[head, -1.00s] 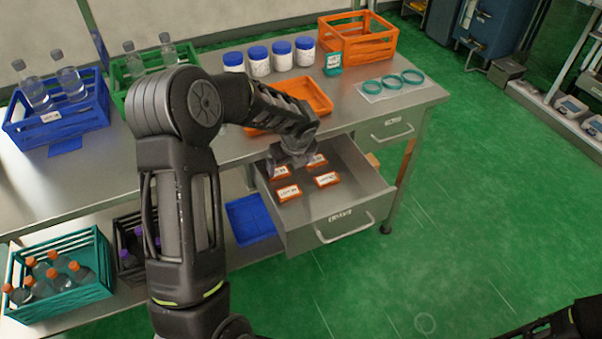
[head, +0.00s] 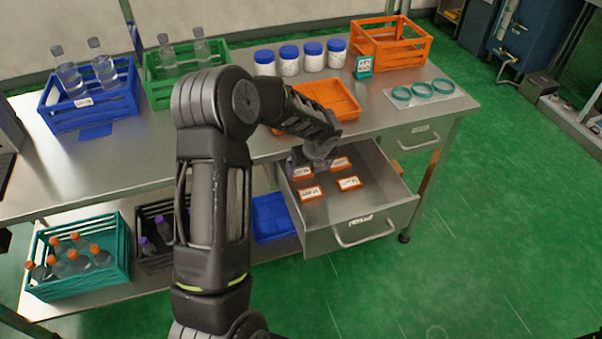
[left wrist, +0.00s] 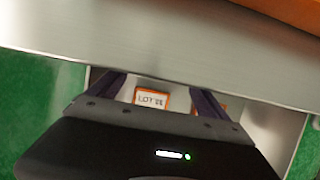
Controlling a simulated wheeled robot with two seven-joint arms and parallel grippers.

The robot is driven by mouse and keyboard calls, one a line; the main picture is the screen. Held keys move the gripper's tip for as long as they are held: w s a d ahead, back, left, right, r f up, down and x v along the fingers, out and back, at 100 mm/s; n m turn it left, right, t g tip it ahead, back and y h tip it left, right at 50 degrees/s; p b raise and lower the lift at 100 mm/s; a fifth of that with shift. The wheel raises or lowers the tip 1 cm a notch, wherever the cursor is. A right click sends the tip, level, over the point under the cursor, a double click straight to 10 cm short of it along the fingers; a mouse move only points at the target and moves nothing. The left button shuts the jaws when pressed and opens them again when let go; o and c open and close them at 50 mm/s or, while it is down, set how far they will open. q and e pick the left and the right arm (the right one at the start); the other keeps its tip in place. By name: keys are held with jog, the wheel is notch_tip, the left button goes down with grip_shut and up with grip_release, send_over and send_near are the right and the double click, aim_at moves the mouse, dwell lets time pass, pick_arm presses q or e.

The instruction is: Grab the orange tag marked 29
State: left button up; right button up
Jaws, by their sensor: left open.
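Several orange tags with white labels lie in the open drawer (head: 375,217): a back left tag (head: 302,173), a back right tag (head: 341,163), a front left tag (head: 311,193) and a front right tag (head: 349,184). Their numbers are too small to read in the head view. My left gripper (head: 300,164) is over the back left of the drawer, partly covering the back left tag. In the left wrist view the gripper (left wrist: 158,88) is open and empty. One tag (left wrist: 152,98), reading "LOT" and an unclear number, shows between its fingers. Another is partly hidden by the right finger.
The steel bench (head: 230,160) edge is close behind the gripper. An orange tray (head: 330,98), white jars with blue lids (head: 313,58), an orange crate (head: 390,45) and teal rings (head: 421,90) stand on the bench.

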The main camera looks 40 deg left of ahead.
aim_at(303, 176)
pick_arm(q)
jog(key=x, duration=0.5)
jog(key=shift+s+a+f+p, duration=0.1)
jog(key=shift+a+p, duration=0.15)
jog(key=shift+p, duration=0.1)
jog(key=shift+c, duration=0.3)
jog(key=c, duration=1.4)
